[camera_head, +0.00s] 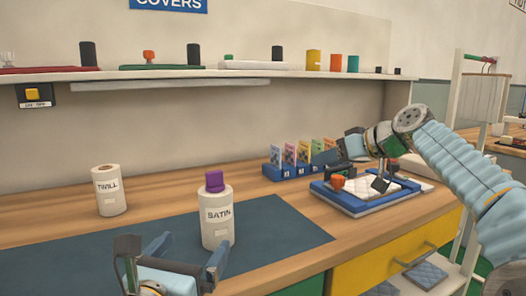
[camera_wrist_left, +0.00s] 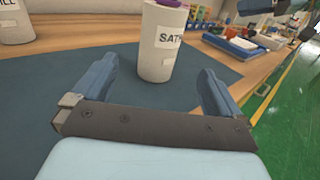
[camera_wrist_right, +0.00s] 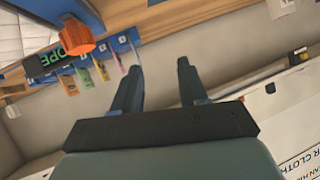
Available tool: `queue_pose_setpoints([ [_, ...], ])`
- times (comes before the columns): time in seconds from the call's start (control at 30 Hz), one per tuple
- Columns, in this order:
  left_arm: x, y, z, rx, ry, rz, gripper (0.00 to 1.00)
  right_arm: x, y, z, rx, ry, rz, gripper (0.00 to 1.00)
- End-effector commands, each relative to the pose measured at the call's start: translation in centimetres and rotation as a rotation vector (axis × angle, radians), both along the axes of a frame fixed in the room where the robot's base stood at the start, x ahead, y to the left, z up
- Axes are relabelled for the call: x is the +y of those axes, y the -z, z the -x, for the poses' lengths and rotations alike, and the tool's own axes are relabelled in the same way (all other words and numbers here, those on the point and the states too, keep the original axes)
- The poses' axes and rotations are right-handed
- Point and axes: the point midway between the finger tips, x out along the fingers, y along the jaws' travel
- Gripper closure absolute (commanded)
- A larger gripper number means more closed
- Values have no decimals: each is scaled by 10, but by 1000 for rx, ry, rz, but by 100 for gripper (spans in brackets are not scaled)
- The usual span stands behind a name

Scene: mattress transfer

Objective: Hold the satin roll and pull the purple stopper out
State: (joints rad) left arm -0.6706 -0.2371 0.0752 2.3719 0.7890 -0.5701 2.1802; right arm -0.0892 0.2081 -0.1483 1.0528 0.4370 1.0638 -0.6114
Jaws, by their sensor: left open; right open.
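The white satin roll (camera_head: 217,229), labelled SATIN, stands upright on the dark blue mat. The purple stopper (camera_head: 214,181) sits in its top. My left gripper (camera_head: 172,262) is open and empty in front of the roll, on the near side. In the left wrist view the roll (camera_wrist_left: 158,55) stands beyond and between the two open fingers (camera_wrist_left: 155,85), apart from them. My right gripper (camera_wrist_right: 157,80) is open and empty. In the head view the right arm reaches in from the right, over the area of the blue tray.
A TWILL roll (camera_head: 109,191) stands left of the satin roll. A blue tray (camera_head: 366,200) with a white pad and an orange knob (camera_head: 337,181) lies right on the wooden bench. A blue card rack (camera_head: 290,172) stands behind. The mat (camera_head: 282,240) is clear right of the roll.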

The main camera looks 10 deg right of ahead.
Motion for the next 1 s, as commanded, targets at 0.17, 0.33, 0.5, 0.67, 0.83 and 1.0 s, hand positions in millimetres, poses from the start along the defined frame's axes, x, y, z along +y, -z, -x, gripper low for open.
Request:
queue_pose_setpoints([
  [0.17, 0, 0, 0, 0, 0, 0, 0, 101, -32, 42, -19, -314, 124, 57],
  [0.33, 0, 0, 0, 0, 0, 0, 0, 158, -50, 84, -34, -522, 223, 57],
  [0.5, 0, 0, -1, 0, 0, 0, 0, 180, -57, 106, -41, -616, 271, 57],
  [0.67, -6, 0, -14, 2, 1, -2, 0, 182, -58, 109, -41, -629, 279, 57],
  [0.83, -18, 1, -46, 2, 0, -2, 0, 182, -58, 109, -40, -628, 277, 57],
  [1.0, -32, 2, -82, 2, 0, -3, 0, 181, -58, 109, -41, -626, 276, 57],
])
